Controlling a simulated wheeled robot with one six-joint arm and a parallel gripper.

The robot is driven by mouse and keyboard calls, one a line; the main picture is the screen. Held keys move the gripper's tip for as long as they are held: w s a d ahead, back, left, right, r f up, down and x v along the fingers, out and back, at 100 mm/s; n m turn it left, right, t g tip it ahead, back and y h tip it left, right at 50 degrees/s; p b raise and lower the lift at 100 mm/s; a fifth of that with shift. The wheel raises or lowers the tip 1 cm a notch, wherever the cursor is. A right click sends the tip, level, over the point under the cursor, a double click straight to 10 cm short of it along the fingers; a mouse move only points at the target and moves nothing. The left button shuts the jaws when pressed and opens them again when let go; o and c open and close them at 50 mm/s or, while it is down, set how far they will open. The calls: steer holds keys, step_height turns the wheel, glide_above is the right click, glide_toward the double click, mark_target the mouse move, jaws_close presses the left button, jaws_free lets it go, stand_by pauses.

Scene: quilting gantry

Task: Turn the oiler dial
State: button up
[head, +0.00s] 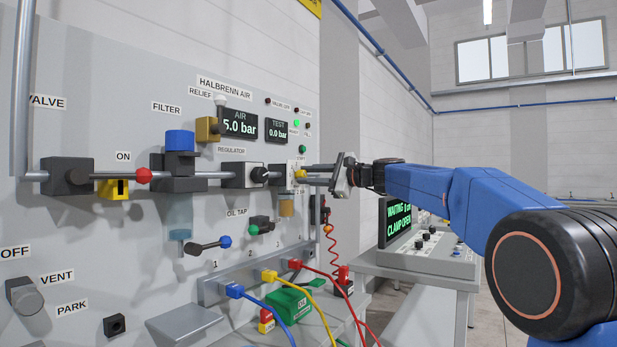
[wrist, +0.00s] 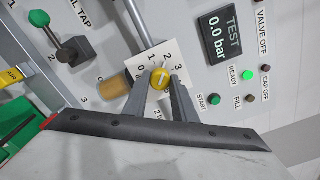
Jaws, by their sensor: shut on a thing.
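The oiler dial (wrist: 161,78) is a small yellow knob with a pale pointer mark, on a white plate (wrist: 141,72) marked with 0, 1, 2 and 3. My gripper (wrist: 162,84) has a finger on either side of the knob and is shut on it. The pointer's exact reading is too small to tell. In the head view the yellow knob (head: 301,174) shows at the tips of my gripper (head: 308,174), at the right end of the air line. An amber oil bowl (head: 286,206) hangs below the plate.
The regulator knob (head: 259,175) is close to the left on the same line. The oil tap lever (head: 262,226) is below. The TEST display (wrist: 219,36) reads 0.0 bar, and a green READY light (wrist: 247,75) is lit. Coloured hoses (head: 297,275) run below.

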steer(key=n, duration=0.4)
steer(key=shift+n, duration=2.2)
steer(key=o, duration=1)
steer(key=shift+o, duration=0.2)
steer(key=v, duration=1.7)
steer(key=shift+s+d, duration=0.2)
